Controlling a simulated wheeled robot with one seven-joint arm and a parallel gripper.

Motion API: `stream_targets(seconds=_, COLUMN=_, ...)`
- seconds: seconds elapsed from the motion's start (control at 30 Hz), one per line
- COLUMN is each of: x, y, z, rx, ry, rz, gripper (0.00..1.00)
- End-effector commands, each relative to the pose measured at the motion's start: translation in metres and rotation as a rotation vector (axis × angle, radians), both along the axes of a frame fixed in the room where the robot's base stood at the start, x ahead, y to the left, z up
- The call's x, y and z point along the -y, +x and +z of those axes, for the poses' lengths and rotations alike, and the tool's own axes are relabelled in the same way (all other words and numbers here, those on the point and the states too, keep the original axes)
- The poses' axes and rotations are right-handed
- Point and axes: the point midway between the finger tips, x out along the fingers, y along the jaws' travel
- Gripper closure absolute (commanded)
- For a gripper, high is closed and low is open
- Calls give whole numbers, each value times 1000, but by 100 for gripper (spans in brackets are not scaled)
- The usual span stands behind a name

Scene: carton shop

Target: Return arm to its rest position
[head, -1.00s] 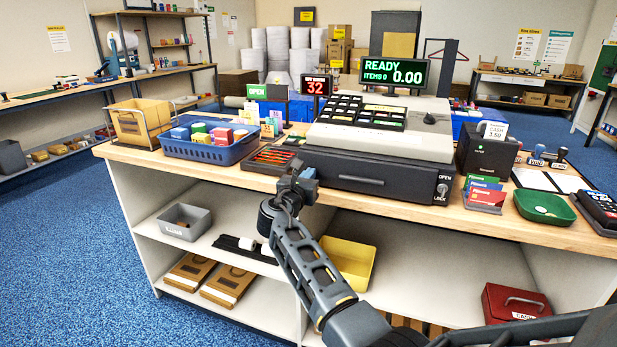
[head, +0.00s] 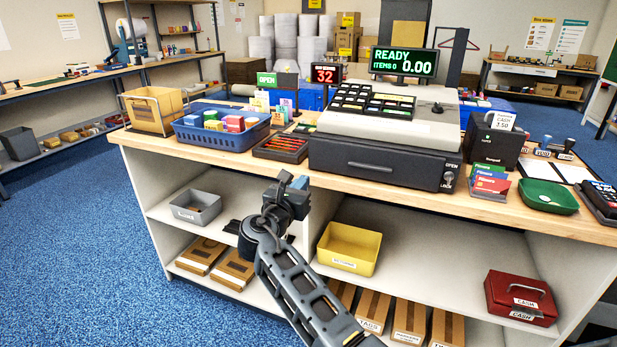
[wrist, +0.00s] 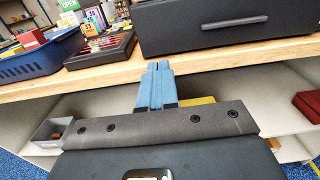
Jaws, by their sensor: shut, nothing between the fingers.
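My gripper (head: 294,184) is in front of the counter, just below the level of its wooden top, with my arm reaching up from the bottom of the head view. In the wrist view its blue fingers (wrist: 156,84) are together and empty, pointing at the counter's front edge. The gripper appears apart from the counter and holds nothing.
The wooden counter (head: 400,199) carries a black cash drawer (head: 380,164), a pen tray (head: 281,147) and a blue basket (head: 221,130). Shelves below hold a yellow bin (head: 348,248), a grey bin (head: 195,207) and a red cash box (head: 521,297). Blue floor (head: 80,240) is open at left.

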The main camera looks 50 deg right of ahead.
Motion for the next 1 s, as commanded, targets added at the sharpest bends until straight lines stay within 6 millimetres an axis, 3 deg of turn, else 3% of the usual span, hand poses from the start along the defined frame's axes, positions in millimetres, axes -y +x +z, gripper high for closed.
stream_targets(seconds=0.13, x=-11, y=-4, z=-1, rx=0, ry=0, rz=1, gripper=100)
stream_targets(seconds=0.4, x=-13, y=-5, z=0, rx=0, ry=1, rz=0, gripper=100)
stream_targets(seconds=0.53, x=-17, y=-10, z=-12, rx=18, ry=28, rz=25, gripper=100)
stream_targets(seconds=0.77, x=-56, y=-53, z=-93, rx=174, ry=267, rz=190, gripper=100)
stream_targets(seconds=1.0, x=-117, y=-127, z=-165, rx=416, ry=656, rz=335, gripper=100)
